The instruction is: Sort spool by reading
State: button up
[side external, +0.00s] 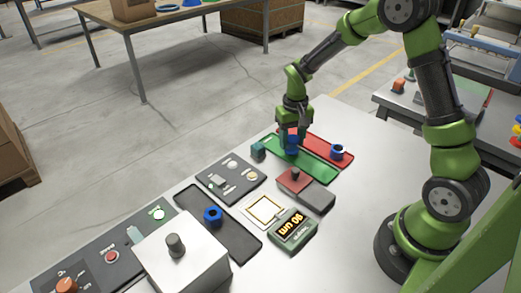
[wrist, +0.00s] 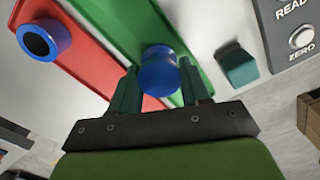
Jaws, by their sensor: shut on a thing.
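My gripper (side external: 292,139) is shut on a blue spool (side external: 291,149), holding it at the green tray (side external: 314,170). In the wrist view the spool (wrist: 159,72) sits between both fingers, over the green tray (wrist: 190,58); whether it touches the tray is unclear. A second blue spool (side external: 337,153) stands in the red tray (side external: 318,137), also seen at left in the wrist view (wrist: 62,37). A third blue spool (side external: 213,215) stands on the dark tray (side external: 237,238). The gauge display (side external: 292,229) shows upside-down digits, seemingly 90 um.
A teal block (side external: 258,151) stands left of the green tray.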

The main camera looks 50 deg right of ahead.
aim_at(292, 138)
jog(key=shift+f, duration=0.65)
dwell(0.3)
jog(key=o, duration=1.3)
jog(key=shift+c, duration=0.2)
notch_tip(292, 138, up, 17)
jog(key=s+a+r+t+y, duration=0.1)
jog(key=s+a+r+t, duration=0.1)
jog(key=s+a, duration=0.3)
jog(key=s+a+r+n+t+y, duration=0.1)
jog(key=s+a+r+t, duration=0.2)
jog(key=s, duration=0.9)
jog(key=shift+a+r+t, duration=0.25)
jog(key=shift+a+t, duration=0.85)
jog(key=shift+a, duration=0.1)
